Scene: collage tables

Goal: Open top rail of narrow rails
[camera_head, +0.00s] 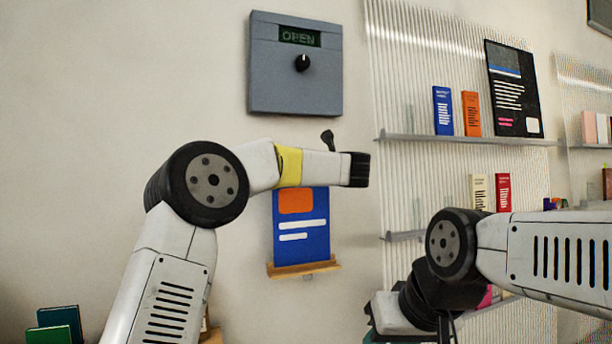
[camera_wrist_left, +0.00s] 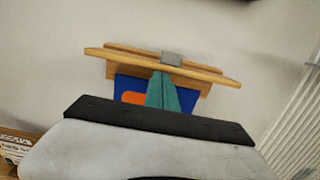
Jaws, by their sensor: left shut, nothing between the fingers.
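The top rail (camera_wrist_left: 130,58) is a narrow wooden strip on the wall with a grey clip (camera_wrist_left: 172,58) at its middle. My left arm hides it in the head view. A blue poster with an orange block (camera_head: 301,235) hangs below it. The bottom rail (camera_head: 303,269) shows under the poster. My left gripper (camera_wrist_left: 163,77) is shut and empty. Its teal fingers point up at the clip; I cannot tell if they touch it. They are hidden in the head view. My right arm (camera_head: 540,260) is at the lower right; its jaws cannot be made out.
A grey wall box (camera_head: 270,75) with a knob reads "OPEN" above the poster. A ribbed panel (camera_head: 400,80) with shelves (camera_head: 470,139), books and a dark poster (camera_head: 514,90) stands to the right. Green books (camera_head: 57,325) are at the lower left. The wall left of my arm is bare.

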